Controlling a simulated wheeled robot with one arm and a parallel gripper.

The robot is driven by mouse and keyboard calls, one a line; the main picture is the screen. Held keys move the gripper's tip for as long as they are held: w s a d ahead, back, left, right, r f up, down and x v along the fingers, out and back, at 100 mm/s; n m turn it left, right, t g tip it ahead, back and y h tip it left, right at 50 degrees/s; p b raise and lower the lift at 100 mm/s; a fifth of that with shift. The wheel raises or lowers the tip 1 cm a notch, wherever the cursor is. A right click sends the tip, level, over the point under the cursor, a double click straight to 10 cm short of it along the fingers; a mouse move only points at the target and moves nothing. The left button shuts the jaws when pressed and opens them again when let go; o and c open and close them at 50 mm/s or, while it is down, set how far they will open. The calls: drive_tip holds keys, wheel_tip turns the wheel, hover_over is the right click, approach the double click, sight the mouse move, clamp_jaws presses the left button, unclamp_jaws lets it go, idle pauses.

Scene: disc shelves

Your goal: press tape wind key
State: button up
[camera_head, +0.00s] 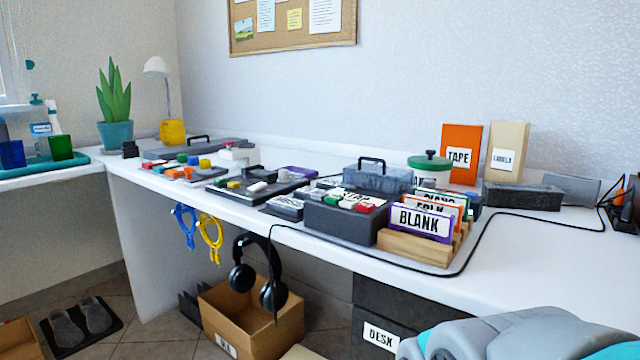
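A dark box-shaped device (338,222) sits on the white desk, right of the middle. Small green, white and red keys (363,208) show on its top. Further left, a flat dark unit (258,198) and a row of coloured blocks or keys (187,172) also lie on the desk. An orange box (461,153) at the back is lettered TAPE. Any lettering on the keys is too small to read, so I cannot tell which one is the tape wind key. My grey and teal arm shows at the lower right, but my gripper is not visible.
A wooden rack of cards (415,247), one marked BLANK, stands just right of the device. A black cable (485,240) loops around it. A green-lidded jar (430,170) stands behind. Headphones (243,277) hang at the desk front. The desk's right front is clear.

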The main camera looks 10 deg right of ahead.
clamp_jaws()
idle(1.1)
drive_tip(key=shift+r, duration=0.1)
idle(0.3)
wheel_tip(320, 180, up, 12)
drive_tip(key=p, duration=1.1)
drive_tip(key=shift+p, duration=0.4)
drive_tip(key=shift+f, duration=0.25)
